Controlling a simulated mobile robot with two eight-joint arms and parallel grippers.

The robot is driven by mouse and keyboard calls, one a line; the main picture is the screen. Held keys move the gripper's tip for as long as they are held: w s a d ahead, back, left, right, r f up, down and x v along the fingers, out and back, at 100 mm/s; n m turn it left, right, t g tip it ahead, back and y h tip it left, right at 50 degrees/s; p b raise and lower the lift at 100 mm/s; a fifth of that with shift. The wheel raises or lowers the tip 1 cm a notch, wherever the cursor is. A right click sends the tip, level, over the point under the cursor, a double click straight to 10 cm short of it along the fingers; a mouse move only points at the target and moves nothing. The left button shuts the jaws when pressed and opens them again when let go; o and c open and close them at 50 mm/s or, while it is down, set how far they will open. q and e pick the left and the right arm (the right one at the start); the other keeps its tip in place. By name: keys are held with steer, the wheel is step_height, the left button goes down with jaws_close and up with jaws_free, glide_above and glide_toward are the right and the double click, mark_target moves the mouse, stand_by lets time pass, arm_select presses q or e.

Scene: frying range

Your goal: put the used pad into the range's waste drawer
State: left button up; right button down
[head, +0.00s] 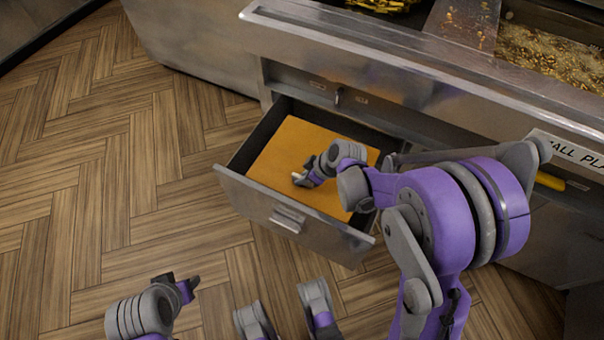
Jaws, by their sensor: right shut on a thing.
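The used pad (274,163) is a flat orange-brown sheet within the outline of the open waste drawer (262,203). It covers most of the drawer's inside, and whether it rests on the drawer floor is hard to tell. My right gripper (299,180) is over the middle of the pad, shut on it. My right wrist and forearm hide the pad's right part. My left gripper (181,284) is low in the picture, over the floor, away from the drawer. Its fingers are too small and dark to read.
The steel range front (420,85) rises behind the drawer, with fryer wells of oil (550,55) on top. A small knob (338,95) sits above the drawer. A yellow handle (550,181) is at the right. The wood floor (110,190) at left is clear.

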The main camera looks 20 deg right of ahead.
mark_target(322, 192)
step_height(322, 192, down, 14)
steer(key=b, duration=0.7)
stand_by(0.4)
steer(key=c, duration=0.8)
jaws_free()
steer(key=shift+o, duration=0.2)
steer(key=shift+r, duration=0.1)
steer(key=p+v, duration=0.3)
steer(key=v, duration=0.7)
steer(key=shift+s+d+r, duration=0.15)
steer(key=shift+s+r, duration=0.05)
steer(key=shift+r, duration=0.1)
